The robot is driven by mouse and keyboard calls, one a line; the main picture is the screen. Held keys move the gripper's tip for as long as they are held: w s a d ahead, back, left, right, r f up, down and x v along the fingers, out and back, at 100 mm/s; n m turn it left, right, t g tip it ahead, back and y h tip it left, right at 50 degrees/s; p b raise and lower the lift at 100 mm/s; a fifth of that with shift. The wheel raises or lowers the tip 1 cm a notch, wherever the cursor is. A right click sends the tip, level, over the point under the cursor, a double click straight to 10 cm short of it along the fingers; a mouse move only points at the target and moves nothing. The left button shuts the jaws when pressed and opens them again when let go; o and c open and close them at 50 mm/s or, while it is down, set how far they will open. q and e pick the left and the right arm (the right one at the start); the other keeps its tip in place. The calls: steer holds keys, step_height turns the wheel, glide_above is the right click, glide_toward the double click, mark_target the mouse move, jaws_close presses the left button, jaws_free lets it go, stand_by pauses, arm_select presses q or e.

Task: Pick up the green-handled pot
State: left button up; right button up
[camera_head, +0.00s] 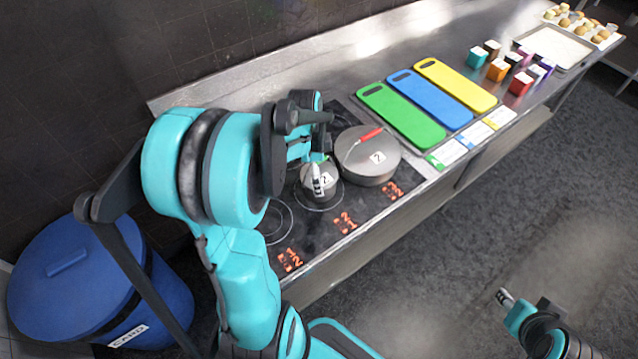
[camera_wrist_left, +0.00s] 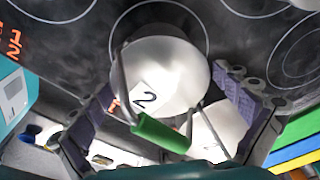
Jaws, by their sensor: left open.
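The green-handled pot (camera_head: 325,190) is a small grey pot marked 2 on the black hob, partly hidden by my left gripper. In the left wrist view the pot (camera_wrist_left: 168,58) sits upright inside a burner ring. Its green handle grip (camera_wrist_left: 160,134), on a bent metal bail, lies towards the camera, between my fingers. My left gripper (camera_wrist_left: 165,88) is open, one finger on either side of the handle and pot; I see no grip on either. In the head view my left gripper (camera_head: 317,178) is over the pot. My right gripper (camera_head: 508,299) is far off at the lower right, over the floor.
A larger pot with a red handle (camera_head: 368,165) stands close to the right of the small pot. Green, blue and yellow boards (camera_head: 428,98), coloured boxes (camera_head: 498,70) and a tray (camera_head: 556,48) lie further along the counter. A blue bin (camera_head: 75,290) stands at left.

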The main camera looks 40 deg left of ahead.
arm_select(q)
step_height(320, 180, down, 2)
steer(key=shift+w, duration=0.1)
steer(key=shift+d, duration=0.1)
steer(key=c, duration=1.3)
steer(key=shift+r, duration=0.1)
